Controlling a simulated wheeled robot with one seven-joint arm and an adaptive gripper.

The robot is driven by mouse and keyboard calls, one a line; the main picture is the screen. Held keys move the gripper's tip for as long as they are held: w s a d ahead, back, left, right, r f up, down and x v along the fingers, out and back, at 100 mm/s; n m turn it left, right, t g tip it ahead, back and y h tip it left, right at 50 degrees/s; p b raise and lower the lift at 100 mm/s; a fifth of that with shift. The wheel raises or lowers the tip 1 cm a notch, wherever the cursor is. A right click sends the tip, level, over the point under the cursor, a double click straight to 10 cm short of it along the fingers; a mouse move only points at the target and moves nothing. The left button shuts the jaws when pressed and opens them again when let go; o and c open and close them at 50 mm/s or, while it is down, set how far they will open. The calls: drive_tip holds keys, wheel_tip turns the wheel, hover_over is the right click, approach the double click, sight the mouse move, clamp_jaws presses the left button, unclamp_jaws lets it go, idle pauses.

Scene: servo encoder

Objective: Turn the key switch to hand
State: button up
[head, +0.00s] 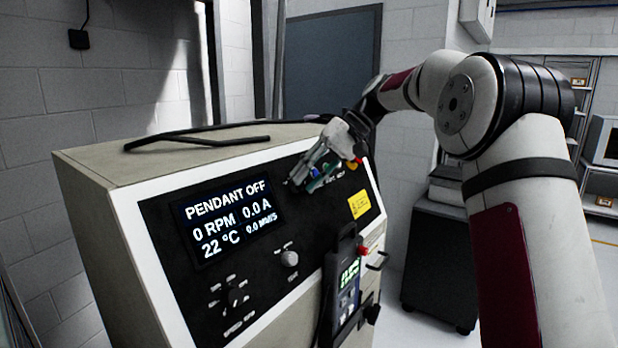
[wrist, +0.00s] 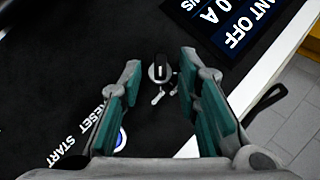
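The key switch (wrist: 160,72) is on the black panel in the wrist view, a round metal collar with a dark key head standing in it. Small metal keys (wrist: 158,96) hang beside the collar. My gripper (wrist: 160,60) is open, with one teal-padded finger on each side of the key and visible gaps between. Nothing is held. In the head view my gripper (head: 305,177) is at the upper right of the panel (head: 265,290) and hides the key switch. I cannot read the switch's position labels.
The display (head: 228,218) reads PENDANT OFF, 0 RPM. A knob (head: 289,258), a yellow label (head: 359,204) and a hung pendant (head: 347,283) are on the cabinet front. A black bent bar (head: 195,141) lies on its top. A blue-ringed button (wrist: 120,139) is near my left finger.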

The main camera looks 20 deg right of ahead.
drive_tip(key=v, duration=1.2)
idle(0.4)
drive_tip(key=s+a+m+t+h, duration=0.15)
drive_tip(key=s+a+h, duration=0.35)
drive_tip(key=s+a, duration=0.75)
drive_tip(key=s+d+f+t+h, duration=0.1)
drive_tip(key=s+f, duration=0.6)
drive_tip(key=s, duration=0.4)
drive_tip(key=s+d+f+t+h, duration=0.2)
drive_tip(key=s+f, duration=0.6)
drive_tip(key=s, duration=0.4)
